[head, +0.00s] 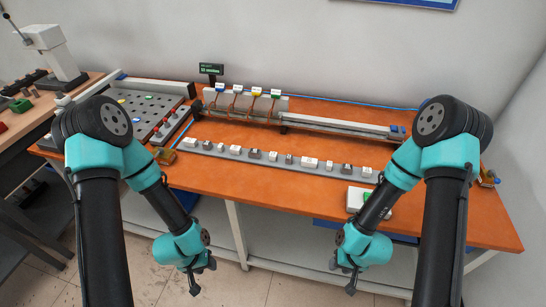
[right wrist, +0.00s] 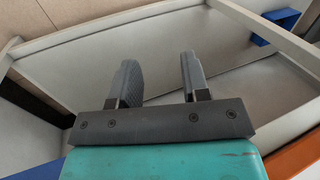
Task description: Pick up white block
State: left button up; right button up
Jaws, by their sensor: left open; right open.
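Several small white blocks and grey blocks stand in a row on a long grey strip on the orange table. A white block (head: 310,162) sits right of the middle of the row, and another white block (head: 190,142) is at its left end. My left gripper (head: 203,268) hangs open in front of the table, below the row and apart from it. My right gripper (head: 351,271) also hangs open in front of the table edge. In the right wrist view its two fingers (right wrist: 158,82) are spread with nothing between them.
Behind the row is a rail fixture (head: 340,119) with coloured tags. A perforated grey panel (head: 150,112) with red knobs is at the left. The orange table front (head: 260,200) is clear.

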dwell(0.3)
jog(key=o, duration=0.3)
jog(key=shift+w, duration=0.1)
